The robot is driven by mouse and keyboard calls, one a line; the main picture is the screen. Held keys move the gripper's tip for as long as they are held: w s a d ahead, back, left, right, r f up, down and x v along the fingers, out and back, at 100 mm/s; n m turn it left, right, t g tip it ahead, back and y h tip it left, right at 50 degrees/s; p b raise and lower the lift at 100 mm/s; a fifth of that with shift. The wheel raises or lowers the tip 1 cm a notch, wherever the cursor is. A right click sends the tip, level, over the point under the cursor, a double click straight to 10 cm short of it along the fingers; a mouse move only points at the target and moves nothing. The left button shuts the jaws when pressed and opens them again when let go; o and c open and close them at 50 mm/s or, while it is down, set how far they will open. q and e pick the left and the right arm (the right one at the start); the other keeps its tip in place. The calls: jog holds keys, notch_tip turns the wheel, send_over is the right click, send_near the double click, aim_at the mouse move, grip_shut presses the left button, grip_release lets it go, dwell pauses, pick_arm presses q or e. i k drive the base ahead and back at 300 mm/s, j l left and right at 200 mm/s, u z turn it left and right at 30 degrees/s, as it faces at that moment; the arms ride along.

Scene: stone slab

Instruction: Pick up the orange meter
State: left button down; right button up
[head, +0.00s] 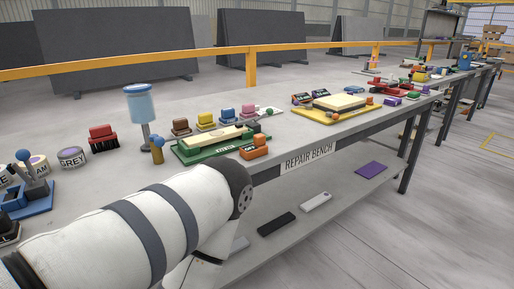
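A small orange block-like thing with dark marks, which looks like the orange meter (254,152), sits near the front edge of the repair bench (330,136). It is just right of a green tray (190,155) that bears a pale slab (212,138). A white arm link of mine with dark bands comes in from the lower left and ends in front of the bench, below the orange thing. Neither gripper is in view, and nothing is seen holding the orange thing.
A blue-topped lamp-like post (141,103), a red brush (102,138) and small coloured blocks stand left and behind. A yellow tray (306,112) lies farther right. The lower shelf holds a black bar (276,224) and a purple pad (371,169). Floor at right is clear.

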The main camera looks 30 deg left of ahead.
aim_at(259, 149)
jog(key=u, duration=1.3)
